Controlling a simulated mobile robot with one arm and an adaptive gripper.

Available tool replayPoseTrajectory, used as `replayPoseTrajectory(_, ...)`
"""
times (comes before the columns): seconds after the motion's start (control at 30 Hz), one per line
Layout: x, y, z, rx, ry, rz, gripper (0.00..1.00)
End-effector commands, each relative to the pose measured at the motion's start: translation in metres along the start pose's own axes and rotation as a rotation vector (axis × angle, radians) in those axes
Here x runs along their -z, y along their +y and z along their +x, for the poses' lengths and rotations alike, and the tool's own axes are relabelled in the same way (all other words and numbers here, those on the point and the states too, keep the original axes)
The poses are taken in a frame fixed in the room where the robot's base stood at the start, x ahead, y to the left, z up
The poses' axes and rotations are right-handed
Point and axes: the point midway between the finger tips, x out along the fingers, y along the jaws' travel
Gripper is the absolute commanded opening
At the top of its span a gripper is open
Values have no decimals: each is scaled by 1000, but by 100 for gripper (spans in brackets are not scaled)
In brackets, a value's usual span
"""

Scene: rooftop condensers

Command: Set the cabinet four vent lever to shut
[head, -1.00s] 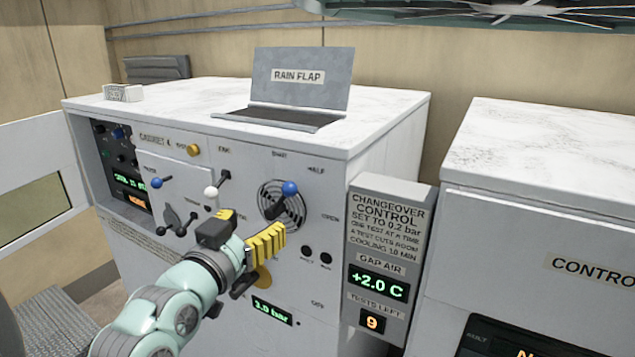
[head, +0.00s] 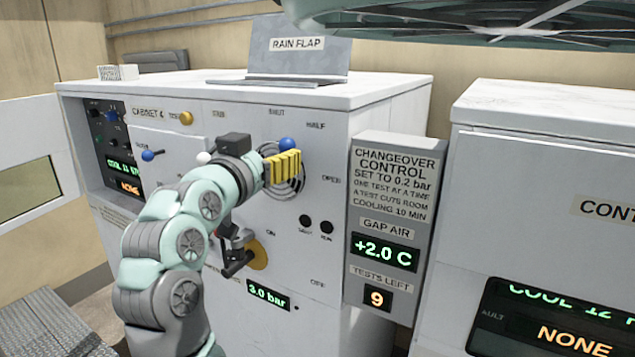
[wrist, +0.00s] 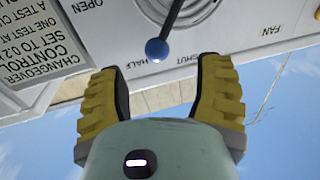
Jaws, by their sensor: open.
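The vent lever's blue ball knob (head: 287,144) stands out from the front of cabinet four (head: 317,270). Its labels read SHUT, HALF and OPEN. The lever points up; in the wrist view the knob (wrist: 156,49) lies beside the HALF label, with SHUT to the right and OPEN to the left. I cannot tell its exact mark. My gripper (head: 283,168), with yellow fingers, is open and empty in front of the round vent. In the wrist view the knob sits just beyond the gap between my fingertips (wrist: 160,78), not visibly touched. My gripper hides most of the lever in the head view.
Another blue-knobbed lever (head: 148,155) and a white knob (head: 204,158) sit to the left. A yellow round knob (head: 258,255) is below. The changeover control box (head: 394,160) juts out at right, reading +2.0 C. An open rain flap (head: 297,58) stands on top.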

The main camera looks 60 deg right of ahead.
Motion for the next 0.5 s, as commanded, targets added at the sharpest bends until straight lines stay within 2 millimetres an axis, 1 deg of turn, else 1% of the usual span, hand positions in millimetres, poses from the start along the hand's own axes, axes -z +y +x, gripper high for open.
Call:
replayPoseTrajectory(0.03,-5,3,2,-8,4,-5,66)
replayPoseTrajectory(0.07,-5,4,3,-13,2,-7,66)
replayPoseTrajectory(0.13,4,4,11,-15,-8,-7,66)
replayPoseTrajectory(0.5,4,4,50,-12,-8,-4,66)
